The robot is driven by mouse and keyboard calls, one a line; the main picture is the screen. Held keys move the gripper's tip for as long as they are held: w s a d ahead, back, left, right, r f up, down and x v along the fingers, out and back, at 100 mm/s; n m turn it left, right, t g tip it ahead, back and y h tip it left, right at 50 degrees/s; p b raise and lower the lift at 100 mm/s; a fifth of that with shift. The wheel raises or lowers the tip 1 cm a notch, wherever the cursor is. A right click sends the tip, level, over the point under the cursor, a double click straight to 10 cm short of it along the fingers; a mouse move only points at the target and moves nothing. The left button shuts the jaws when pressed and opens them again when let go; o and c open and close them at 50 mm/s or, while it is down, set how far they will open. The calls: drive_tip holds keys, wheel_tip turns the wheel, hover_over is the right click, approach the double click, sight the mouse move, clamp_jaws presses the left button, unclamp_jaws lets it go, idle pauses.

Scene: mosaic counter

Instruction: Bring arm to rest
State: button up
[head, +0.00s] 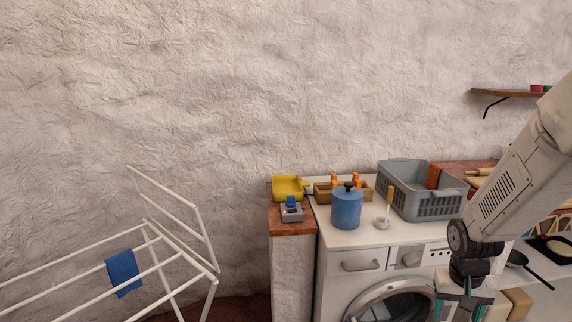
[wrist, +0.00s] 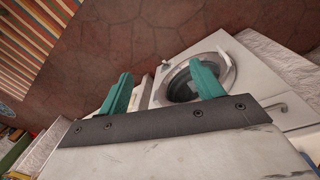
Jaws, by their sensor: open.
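My gripper (head: 460,308) hangs at the lower right in the head view, pointing down in front of the washing machine (head: 335,262). Its teal fingers stand apart with nothing between them. In the wrist view my gripper (wrist: 162,90) is also open and empty, and the washing machine's round door (wrist: 222,72) shows behind the right finger. My arm comes in from the right edge of the head view and hides part of the counter there.
On the washer top stand a blue canister (head: 347,209), a brush in a holder (head: 383,222) and a grey basket (head: 425,205). A drying rack (head: 95,245) with a blue cloth (head: 123,272) stands at the left. A pan (head: 517,259) is right of my gripper.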

drive_tip(key=s+a+r+n, duration=0.2)
drive_tip(key=s+a+r, duration=0.5)
drive_tip(key=r, duration=0.3)
drive_tip(key=s+a+r+n+t+y, duration=0.1)
drive_tip(key=s+a+r+n, duration=0.1)
drive_tip(key=s+a+r, duration=0.6)
wheel_tip(320, 180, up, 3)
drive_tip(key=shift+s+r+t, duration=0.15)
drive_tip(key=shift+s+t, duration=0.15)
drive_tip(key=shift+s, duration=0.85)
drive_tip(key=shift+d, duration=0.1)
